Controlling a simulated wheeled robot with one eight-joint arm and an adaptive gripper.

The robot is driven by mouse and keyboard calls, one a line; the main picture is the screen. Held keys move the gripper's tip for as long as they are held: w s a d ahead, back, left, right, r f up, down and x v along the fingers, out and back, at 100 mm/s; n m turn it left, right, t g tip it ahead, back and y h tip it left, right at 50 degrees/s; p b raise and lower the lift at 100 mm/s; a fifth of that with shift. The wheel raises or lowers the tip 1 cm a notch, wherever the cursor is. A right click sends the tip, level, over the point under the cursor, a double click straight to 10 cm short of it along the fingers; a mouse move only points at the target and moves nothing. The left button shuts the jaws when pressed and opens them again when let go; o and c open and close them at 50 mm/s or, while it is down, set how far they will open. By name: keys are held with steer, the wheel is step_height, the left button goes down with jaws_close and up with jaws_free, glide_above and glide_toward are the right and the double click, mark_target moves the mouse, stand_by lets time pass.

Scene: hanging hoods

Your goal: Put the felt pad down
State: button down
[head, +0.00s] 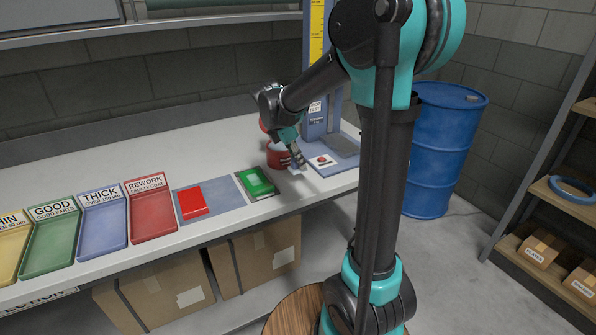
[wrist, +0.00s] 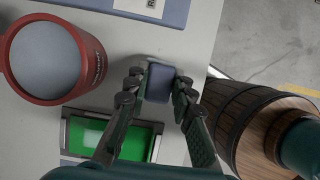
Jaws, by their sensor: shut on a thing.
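My gripper (wrist: 160,80) is shut on a small dark blue-grey block, the felt pad (wrist: 158,88), which sits between the two fingertips in the wrist view. In the head view my gripper (head: 297,161) is low over the right part of the white bench (head: 110,165). The pad is small there and partly hidden by the fingers. I cannot tell whether its underside touches the bench. The red round pot (wrist: 72,88) with a grey top is left of the pad in the wrist view; in the head view the pot (head: 276,158) is beside my gripper.
A green piece (head: 258,182) lies in a dark holder near the bench's front edge. A red block (head: 192,202) lies on a blue-grey mat (head: 227,192). Labelled trays (head: 152,220) line the left. A blue-based stand (head: 345,158) is right of my gripper. A blue drum (head: 440,150) stands beyond the bench.

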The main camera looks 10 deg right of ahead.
mark_target(298, 170)
steer(key=shift+f, duration=2.2)
steer(key=c, duration=1.3)
jaws_free()
steer(key=shift+f, duration=0.1)
steer(key=v, duration=1.1)
steer(key=s+d+f+m+t+y, duration=0.1)
steer(key=s+d+f+m, duration=0.3)
steer(key=s+f+m, duration=0.4)
steer(key=s+d+f+m+t+y, duration=0.1)
steer(key=s+d+f+m+y, duration=0.2)
steer(key=s+f+m, duration=0.6)
steer(key=s+d+m, duration=0.1)
steer(key=s+m, duration=0.2)
steer(key=m, duration=0.1)
steer(key=shift+s+m+t, duration=0.3)
steer(key=shift+s+t, duration=0.1)
steer(key=shift+r, duration=0.1)
